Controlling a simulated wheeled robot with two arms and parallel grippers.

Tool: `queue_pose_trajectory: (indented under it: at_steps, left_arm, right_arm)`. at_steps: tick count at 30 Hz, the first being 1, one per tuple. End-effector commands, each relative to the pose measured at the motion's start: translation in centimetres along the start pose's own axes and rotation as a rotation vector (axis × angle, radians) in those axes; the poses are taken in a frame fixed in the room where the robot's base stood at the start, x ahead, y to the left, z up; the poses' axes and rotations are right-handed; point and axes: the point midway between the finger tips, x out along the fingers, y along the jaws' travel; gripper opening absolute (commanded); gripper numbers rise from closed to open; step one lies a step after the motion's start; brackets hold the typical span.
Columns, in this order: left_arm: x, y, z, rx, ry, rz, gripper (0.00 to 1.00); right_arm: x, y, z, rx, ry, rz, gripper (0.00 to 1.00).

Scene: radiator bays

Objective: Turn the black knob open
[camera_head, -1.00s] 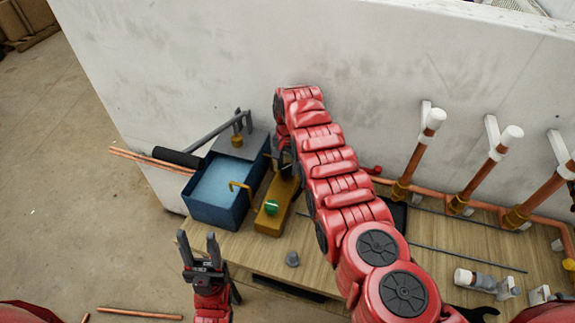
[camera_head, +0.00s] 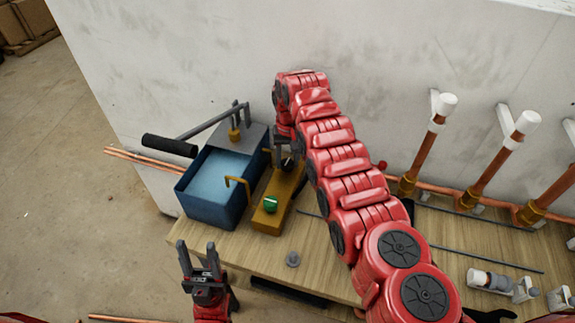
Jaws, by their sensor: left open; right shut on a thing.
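The black knob (camera_head: 288,163) sits on the far part of the brass-coloured block (camera_head: 268,214), partly hidden by my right gripper. My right gripper (camera_head: 285,152) reaches down over it from the end of the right arm and is shut on it; the fingertips are small and partly covered. I cannot tell how far the knob is turned. A green knob (camera_head: 271,203) stands on the near part of the same block. My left gripper (camera_head: 197,256) is open and empty, pointing up in front of the bench's near left edge.
A blue water tank (camera_head: 207,213) with a black-handled lever (camera_head: 170,145) stands left of the block. Copper pipes with white caps (camera_head: 444,103) rise at right before the white wall (camera_head: 200,55).

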Motion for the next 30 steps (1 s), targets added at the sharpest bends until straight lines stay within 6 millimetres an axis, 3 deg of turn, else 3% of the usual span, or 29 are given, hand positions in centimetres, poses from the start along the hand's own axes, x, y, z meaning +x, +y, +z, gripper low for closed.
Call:
queue_pose_trajectory:
  at_steps: [6, 20, 21, 26, 30]
  left_arm:
    - [-0.90, 0.04, 0.15, 0.000, 0.000, 0.000, 0.50]
    - [-0.94, 0.05, 0.16, 0.000, 0.000, 0.000, 0.50]
    - [-0.94, 0.05, 0.16, 0.000, 0.000, 0.000, 0.50]
    - [-0.95, 0.05, 0.16, 0.000, 0.000, 0.000, 0.50]
    - [-0.95, 0.05, 0.16, 0.000, 0.000, 0.000, 0.50]
  right_arm:
    - [0.08, -0.02, -0.01, -0.062, -0.002, 0.000, 0.00]
    - [-0.05, -0.05, -0.01, -0.078, -0.002, -0.001, 0.00]
    - [-0.04, -0.05, -0.02, -0.078, -0.002, -0.001, 0.50]
    - [-0.03, -0.04, 0.00, -0.077, -0.003, 0.000, 0.77]
    - [-0.02, -0.03, 0.00, -0.077, -0.003, 0.000, 0.77]
